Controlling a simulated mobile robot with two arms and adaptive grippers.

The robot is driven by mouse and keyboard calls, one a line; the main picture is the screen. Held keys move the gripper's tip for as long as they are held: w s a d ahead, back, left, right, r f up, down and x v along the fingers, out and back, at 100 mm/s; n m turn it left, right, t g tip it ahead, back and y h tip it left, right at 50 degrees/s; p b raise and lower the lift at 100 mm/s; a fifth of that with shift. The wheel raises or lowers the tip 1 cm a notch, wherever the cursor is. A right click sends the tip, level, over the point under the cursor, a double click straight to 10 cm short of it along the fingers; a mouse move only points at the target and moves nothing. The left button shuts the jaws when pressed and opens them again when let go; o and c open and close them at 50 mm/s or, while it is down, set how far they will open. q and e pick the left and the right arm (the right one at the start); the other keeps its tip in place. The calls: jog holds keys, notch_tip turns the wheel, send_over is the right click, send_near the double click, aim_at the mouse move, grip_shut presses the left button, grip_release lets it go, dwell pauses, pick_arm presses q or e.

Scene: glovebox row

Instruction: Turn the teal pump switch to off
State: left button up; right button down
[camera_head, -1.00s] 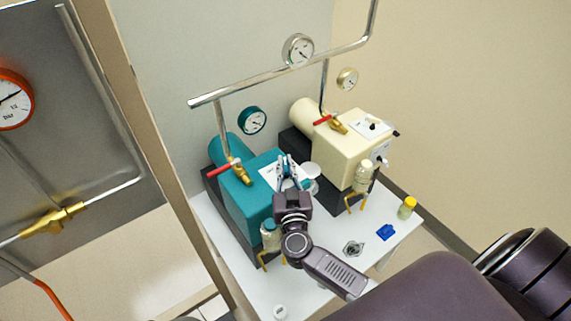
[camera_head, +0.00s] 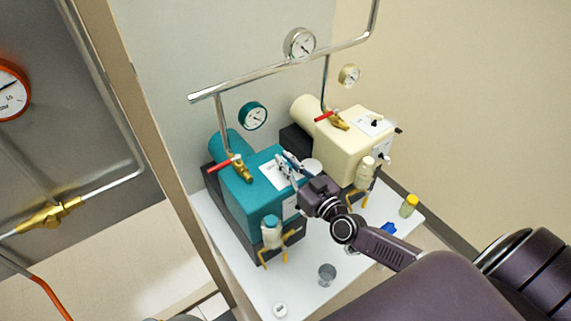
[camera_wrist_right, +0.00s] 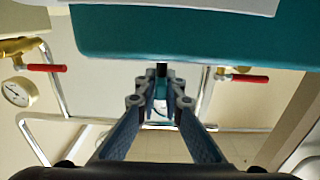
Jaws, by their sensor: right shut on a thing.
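The teal pump (camera_head: 243,203) stands on the left of the white bench, with a white plate (camera_head: 271,176) on its top face. My right gripper (camera_head: 286,163) reaches over that plate from the lower right, its fingertips at the plate's edge. In the right wrist view its two fingers (camera_wrist_right: 161,92) are closed together just below the teal body (camera_wrist_right: 120,35), with a small dark stem (camera_wrist_right: 161,69), seemingly the switch lever, between the tips. The fingers largely hide the switch, so its position cannot be read. My left gripper is not in view.
A cream pump (camera_head: 350,150) stands close on the right of the teal one. Red-handled brass valves (camera_head: 238,167) and a steel pipe (camera_head: 260,77) with gauges rise behind. Small jars (camera_head: 327,273), a yellow-capped vial (camera_head: 409,206) and a blue piece (camera_head: 389,229) lie on the bench (camera_head: 300,292).

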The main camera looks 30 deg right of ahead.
dwell(0.4)
jog(key=c, duration=2)
grip_release()
jog(key=shift+c, duration=0.2)
jog(key=s+d, duration=0.1)
jog(key=s, duration=1.1)
jog(key=shift+d, duration=0.3)
